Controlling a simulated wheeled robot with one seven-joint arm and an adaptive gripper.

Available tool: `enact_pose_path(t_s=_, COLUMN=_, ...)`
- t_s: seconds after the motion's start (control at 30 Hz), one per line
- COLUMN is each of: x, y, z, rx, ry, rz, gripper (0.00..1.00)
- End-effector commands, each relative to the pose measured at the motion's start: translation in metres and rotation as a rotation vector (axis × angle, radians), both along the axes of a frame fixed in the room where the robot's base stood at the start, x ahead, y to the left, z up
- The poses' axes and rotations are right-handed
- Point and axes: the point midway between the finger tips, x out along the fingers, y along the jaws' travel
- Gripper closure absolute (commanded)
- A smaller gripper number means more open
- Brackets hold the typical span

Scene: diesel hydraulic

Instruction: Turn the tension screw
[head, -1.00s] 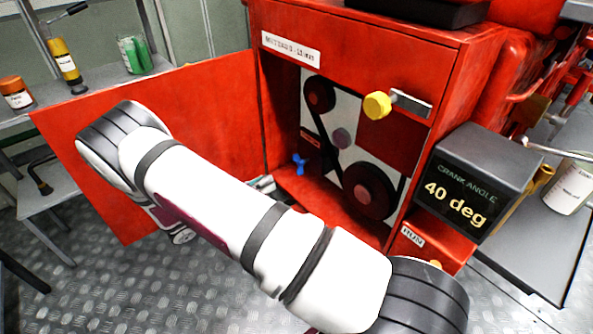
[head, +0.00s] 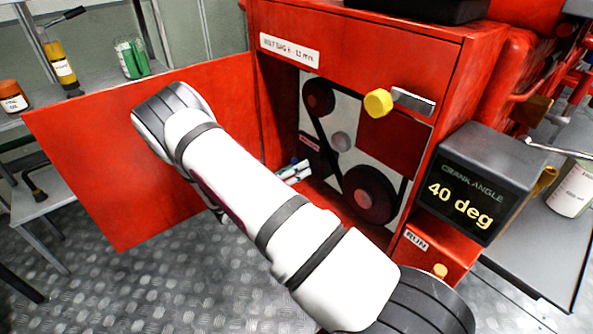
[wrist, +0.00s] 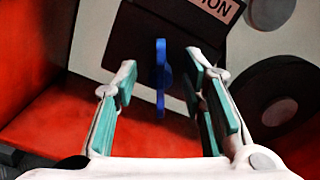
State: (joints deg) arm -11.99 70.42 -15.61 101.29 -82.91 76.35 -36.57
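The tension screw is a blue winged knob (wrist: 160,78), upright in the middle of the wrist view, in front of a dark block. My gripper (wrist: 161,88) is open, with one teal-padded finger on each side of the knob and visible gaps between. I cannot tell how far the fingertips reach along it. In the head view my gripper (head: 295,171) is inside the open red cabinet, low at its left, and mostly hidden by my arm. Only a trace of blue shows there.
The red cabinet (head: 350,52) holds a belt on dark pulleys (head: 370,193). A red door (head: 100,160) stands open at left. A yellow knob (head: 378,103) sticks out above. A display (head: 470,190) reads crank angle 40 deg. A label ending in "ION" (wrist: 222,8) is near the knob.

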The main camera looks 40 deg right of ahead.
Motion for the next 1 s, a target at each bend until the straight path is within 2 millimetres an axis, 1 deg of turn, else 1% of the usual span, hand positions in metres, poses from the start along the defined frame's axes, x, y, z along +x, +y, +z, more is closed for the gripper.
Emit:
enact_pose_path(t_s=0.3, x=0.0001, y=-0.0029, z=0.0001, rx=0.001, ry=0.000, rz=0.000, gripper=0.62)
enact_pose_path(t_s=0.33, x=0.0001, y=-0.0029, z=0.0001, rx=0.001, ry=0.000, rz=0.000, gripper=0.64)
enact_pose_path(t_s=0.37, x=0.0001, y=-0.0029, z=0.0001, rx=0.001, ry=-0.001, rz=0.000, gripper=0.71)
enact_pose_path(t_s=0.4, x=0.0000, y=-0.0028, z=0.0000, rx=0.001, ry=-0.001, rz=0.000, gripper=0.80)
enact_pose_path(t_s=0.5, x=0.0000, y=-0.0028, z=0.0000, rx=0.001, ry=-0.001, rz=0.000, gripper=1.00)
enact_pose_path(t_s=0.77, x=0.0000, y=-0.0026, z=0.0000, rx=0.001, ry=-0.008, rz=0.000, gripper=1.00)
enact_pose_path(t_s=1.0, x=0.0001, y=-0.0022, z=-0.0002, rx=0.004, ry=-0.083, rz=0.001, gripper=1.00)
